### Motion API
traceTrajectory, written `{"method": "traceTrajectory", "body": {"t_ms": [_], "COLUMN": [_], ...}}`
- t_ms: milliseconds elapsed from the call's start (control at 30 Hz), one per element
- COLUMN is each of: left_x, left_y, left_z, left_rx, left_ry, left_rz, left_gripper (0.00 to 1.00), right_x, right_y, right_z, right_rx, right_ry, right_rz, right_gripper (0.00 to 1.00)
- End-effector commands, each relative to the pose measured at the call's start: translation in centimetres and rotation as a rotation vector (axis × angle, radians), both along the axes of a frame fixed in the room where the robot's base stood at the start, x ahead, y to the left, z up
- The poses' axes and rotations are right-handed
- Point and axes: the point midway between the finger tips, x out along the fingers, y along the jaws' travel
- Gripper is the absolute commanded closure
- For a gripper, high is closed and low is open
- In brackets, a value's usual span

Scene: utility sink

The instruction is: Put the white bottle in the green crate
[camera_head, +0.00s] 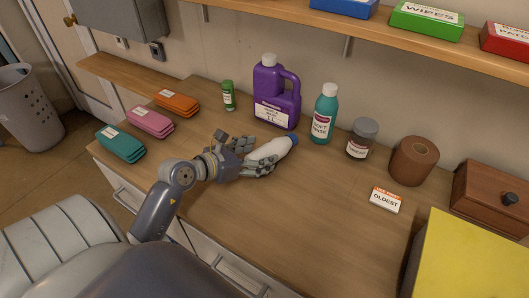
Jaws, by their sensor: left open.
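The white bottle (271,150) has a blue cap and lies tilted or on its side on the wooden counter, its cap end pointing right and away. My left gripper (262,156) is open, with its fingers on either side of the bottle's near end. I cannot tell whether the fingers touch it. The fingers and palm hide part of the bottle. The green crate is not in view. My right gripper is not in view.
Behind the bottle stand a purple jug (276,97), a teal bottle (324,115) and a grey-lidded jar (362,139). Folded cloths (151,121) lie left. A brown roll (413,161), a small labelled box (386,199) and a wooden box (488,195) are right. The front middle counter is clear.

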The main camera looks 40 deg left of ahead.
Motion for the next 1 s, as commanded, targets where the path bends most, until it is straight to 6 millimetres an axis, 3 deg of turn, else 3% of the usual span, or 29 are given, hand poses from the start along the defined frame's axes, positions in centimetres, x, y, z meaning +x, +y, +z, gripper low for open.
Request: {"method": "traceTrajectory", "body": {"t_ms": [200, 400, 600, 1000], "left_x": [-4.3, -6.8, -7.8, -7.8], "left_y": [1.1, 1.7, 1.9, 1.9], "left_z": [1.5, 2.8, 3.3, 3.4], "left_rx": [0.003, 0.002, 0.002, 0.001], "left_ry": [0.003, 0.001, 0.000, 0.000], "left_rz": [0.000, 0.001, -0.001, 0.000], "left_gripper": [0.32, 0.32, 0.32, 0.32], "right_x": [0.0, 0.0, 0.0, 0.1], "right_y": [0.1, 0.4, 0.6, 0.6], "right_z": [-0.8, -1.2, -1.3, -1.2], "right_rx": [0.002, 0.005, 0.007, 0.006], "right_ry": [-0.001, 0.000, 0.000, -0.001], "right_rz": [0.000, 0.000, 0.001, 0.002], "right_gripper": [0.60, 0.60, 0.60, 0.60]}}
